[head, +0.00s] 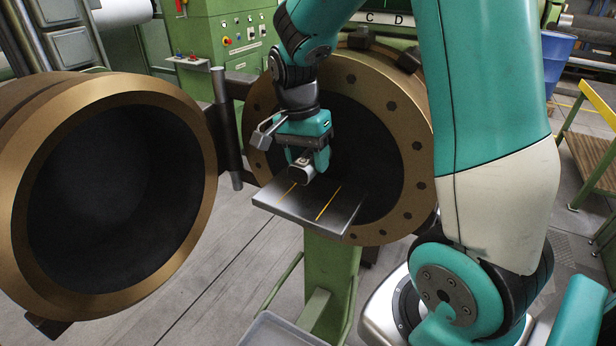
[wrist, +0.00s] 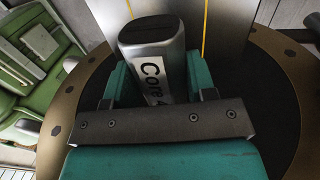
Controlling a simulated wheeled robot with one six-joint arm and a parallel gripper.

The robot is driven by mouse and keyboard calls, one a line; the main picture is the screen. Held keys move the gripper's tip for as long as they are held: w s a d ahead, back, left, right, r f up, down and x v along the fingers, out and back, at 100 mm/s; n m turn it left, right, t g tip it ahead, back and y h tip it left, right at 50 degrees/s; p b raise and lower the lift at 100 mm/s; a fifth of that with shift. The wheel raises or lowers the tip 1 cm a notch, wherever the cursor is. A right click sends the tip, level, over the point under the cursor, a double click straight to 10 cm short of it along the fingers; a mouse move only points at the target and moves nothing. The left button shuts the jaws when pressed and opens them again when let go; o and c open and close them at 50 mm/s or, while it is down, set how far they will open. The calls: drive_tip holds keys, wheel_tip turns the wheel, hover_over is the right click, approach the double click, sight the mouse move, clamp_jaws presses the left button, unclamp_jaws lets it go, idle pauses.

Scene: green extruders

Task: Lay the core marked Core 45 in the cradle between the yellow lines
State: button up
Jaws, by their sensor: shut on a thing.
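My gripper (head: 304,160) is shut on a grey metal core (head: 300,173), which also shows in the wrist view (wrist: 152,45) with a dark end face. Its white label reads "Core 4"; the rest of the label is hidden by the gripper. The cradle (head: 345,215) is a flat metal plate with two yellow lines, in front of the round bronze opening. The core is over the plate's back left part, close to the left line. In the wrist view the plate (wrist: 235,20) lies beyond the core. I cannot tell whether they touch.
The flanged bronze ring (head: 405,160) surrounds the dark opening behind the plate. A large open bronze door (head: 205,170) stands at left. A green post (head: 330,270) supports the plate. A green control cabinet (head: 235,40) is at the back, and a grey tray (head: 280,333) is below.

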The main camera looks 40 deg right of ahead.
sight(303, 154)
drive_tip(key=shift+f+p, duration=0.45)
drive_tip(key=shift+f, duration=2.5)
drive_tip(key=shift+f, duration=0.1)
drive_tip(key=o, duration=1.3)
drive_tip(key=shift+c, duration=0.2)
drive_tip(key=r+b, duration=0.1)
drive_tip(key=r, duration=0.2)
drive_tip(key=w+r+b, duration=0.1)
drive_tip(key=r, duration=0.3)
drive_tip(key=r+b, duration=0.1)
drive_tip(key=r, duration=0.3)
drive_tip(key=shift+w+a+r, duration=0.25)
drive_tip(key=shift+w+a, duration=0.05)
drive_tip(key=shift+s+a+r+n, duration=0.2)
drive_tip(key=shift+a+r+n, duration=0.05)
drive_tip(key=shift+a+n, duration=0.25)
drive_tip(key=s+a+n+t+y, duration=0.1)
drive_tip(key=s+a+n+y, duration=0.3)
drive_tip(key=s+a+n, duration=1.3)
drive_tip(key=a+n, duration=0.2)
drive_tip(key=n, duration=0.1)
drive_tip(key=shift+s+t+y, duration=0.3)
drive_tip(key=shift+y, duration=0.1)
